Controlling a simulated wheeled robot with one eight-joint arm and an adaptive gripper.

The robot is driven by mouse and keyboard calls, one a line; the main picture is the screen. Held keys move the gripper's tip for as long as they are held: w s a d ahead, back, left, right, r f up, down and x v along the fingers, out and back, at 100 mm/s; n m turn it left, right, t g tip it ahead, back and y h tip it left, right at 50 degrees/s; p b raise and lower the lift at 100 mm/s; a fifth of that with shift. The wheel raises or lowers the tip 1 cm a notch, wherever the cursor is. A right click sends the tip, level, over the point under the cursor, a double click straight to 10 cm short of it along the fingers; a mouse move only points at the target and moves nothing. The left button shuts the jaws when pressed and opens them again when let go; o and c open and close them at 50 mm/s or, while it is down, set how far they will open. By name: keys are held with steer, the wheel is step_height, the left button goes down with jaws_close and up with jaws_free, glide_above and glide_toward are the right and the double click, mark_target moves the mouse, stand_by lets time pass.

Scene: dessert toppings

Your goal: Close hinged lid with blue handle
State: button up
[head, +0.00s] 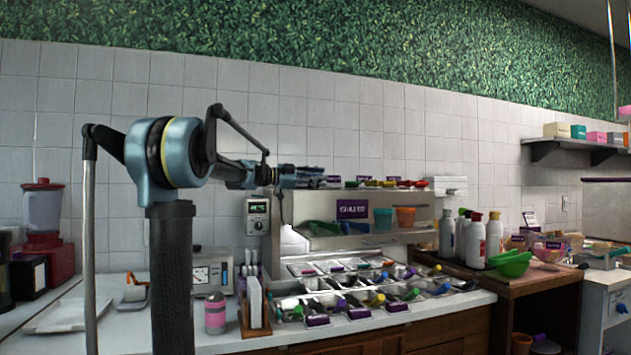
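My arm reaches from the left toward the topping station, and my gripper (288,180) is at its far end, in front of the station's upper shelf. It is small and dark there, and I cannot tell whether its fingers are open or shut. The topping station (437,293) holds rows of metal bins with coloured handles in purple, green, yellow, orange and blue. The parts are too small to tell which one is the hinged lid with the blue handle, or how far it stands open. My gripper appears above and behind the bins.
White bottles (474,240) and a green bowl (512,264) stand to the right. A red blender (43,218) is at far left. A white tray (62,314) lies on the left counter.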

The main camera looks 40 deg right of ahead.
steer(key=shift+s, duration=0.15)
steer(key=shift+a, duration=0.1)
steer(key=v, duration=1.2)
steer(key=shift+c, duration=0.6)
